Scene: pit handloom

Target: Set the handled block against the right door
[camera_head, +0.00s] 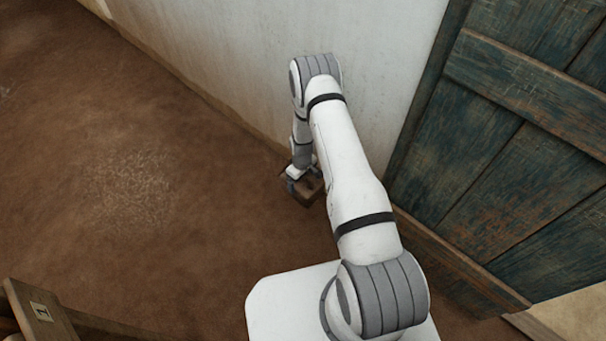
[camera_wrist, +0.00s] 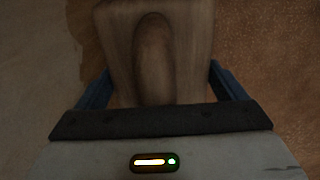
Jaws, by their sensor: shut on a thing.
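The handled block (camera_head: 309,191) is a small brown wooden piece low beside the foot of the white wall, partly hidden by my arm. In the wrist view the block (camera_wrist: 185,60) shows pale brown wood with a rounded raised handle. My gripper (camera_head: 297,180) is shut on it, with a dark blue finger on each side in the wrist view (camera_wrist: 153,85). I cannot tell whether the block touches the floor. The door (camera_head: 500,130) is weathered blue-green planks at the right, apart from the block.
The white wall (camera_head: 220,60) runs along the back to the door frame. A wooden piece with a number tag (camera_head: 38,312) is at the lower left. The brown earth floor (camera_head: 130,180) is clear on the left.

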